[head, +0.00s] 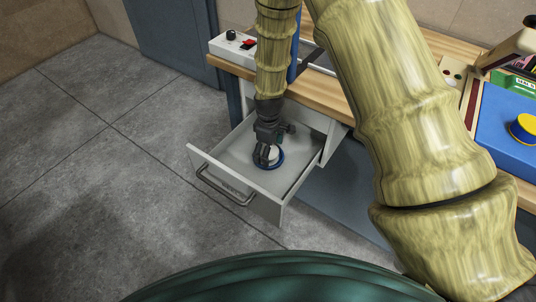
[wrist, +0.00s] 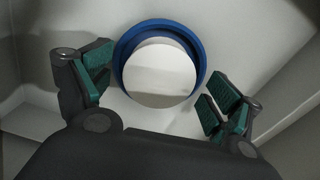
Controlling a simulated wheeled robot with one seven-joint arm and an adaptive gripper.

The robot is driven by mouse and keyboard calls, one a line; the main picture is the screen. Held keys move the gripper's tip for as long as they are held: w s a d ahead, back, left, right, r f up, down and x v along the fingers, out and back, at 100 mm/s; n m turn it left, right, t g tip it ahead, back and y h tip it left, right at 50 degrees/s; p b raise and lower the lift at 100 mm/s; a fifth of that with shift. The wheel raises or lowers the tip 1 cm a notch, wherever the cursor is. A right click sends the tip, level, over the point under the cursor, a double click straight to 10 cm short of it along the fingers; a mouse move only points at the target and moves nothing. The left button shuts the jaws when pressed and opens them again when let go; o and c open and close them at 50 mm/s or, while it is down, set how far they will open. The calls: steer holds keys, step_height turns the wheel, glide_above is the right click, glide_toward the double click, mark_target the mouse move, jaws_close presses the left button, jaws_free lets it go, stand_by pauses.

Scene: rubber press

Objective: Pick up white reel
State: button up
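The reel, with a white round face and a blue rim, lies in the open drawer; it shows in the wrist view (wrist: 160,76) and partly in the head view (head: 279,160). My gripper (head: 266,160) reaches down into the drawer at the reel. In the wrist view my gripper (wrist: 158,90) is open, with one green-padded finger left of the reel and the other right of it. Gaps show between both pads and the rim. In the head view my gripper covers part of the reel.
The white drawer (head: 225,172) is pulled out from under the wooden worktop (head: 325,90), and its walls surround my gripper. A white switch box (head: 232,45) with a red switch stands on the worktop. A blue panel with a yellow-topped round part (head: 524,127) is at right. Grey floor is clear at left.

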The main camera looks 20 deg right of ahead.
steer(key=c, duration=1)
steer(key=shift+r, duration=0.15)
